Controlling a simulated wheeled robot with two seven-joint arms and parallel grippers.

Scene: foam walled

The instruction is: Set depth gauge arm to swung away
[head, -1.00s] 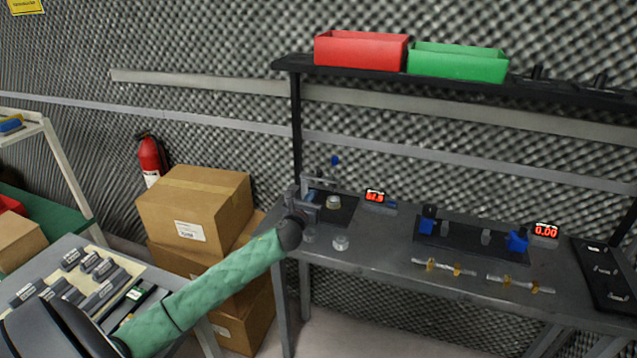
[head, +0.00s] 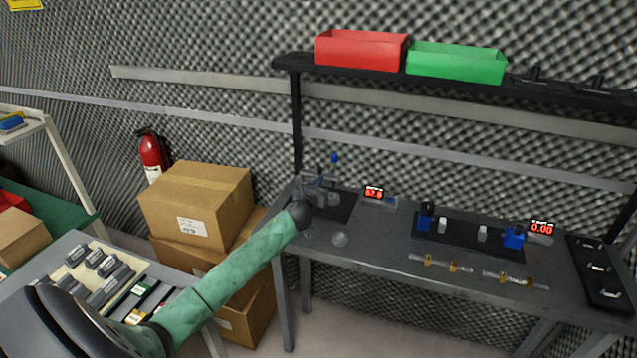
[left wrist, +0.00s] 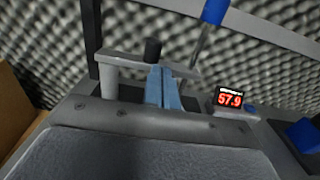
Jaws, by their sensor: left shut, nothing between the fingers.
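The depth gauge stands on a dark plate (head: 338,212) at the left end of the grey bench. In the left wrist view its grey arm (left wrist: 122,60) runs rightward from an upright post (left wrist: 107,84), with a black knob (left wrist: 152,49) on top. A thin rod with a blue end (left wrist: 214,12) rises to the right; the blue end also shows in the head view (head: 334,158). My left gripper (head: 322,187) is at the gauge. Its bluish fingers (left wrist: 163,88) are shut and empty, just below the knob in the picture; contact is unclear. My right gripper is out of view.
A red display (left wrist: 230,99) right of the gauge reads about 57.9. A glass-like piece (head: 340,239) stands near the bench's front edge. A blue-clamped fixture (head: 470,238) is farther right. Cardboard boxes (head: 197,205) stand left of the bench; red (head: 360,50) and green (head: 456,62) bins sit above.

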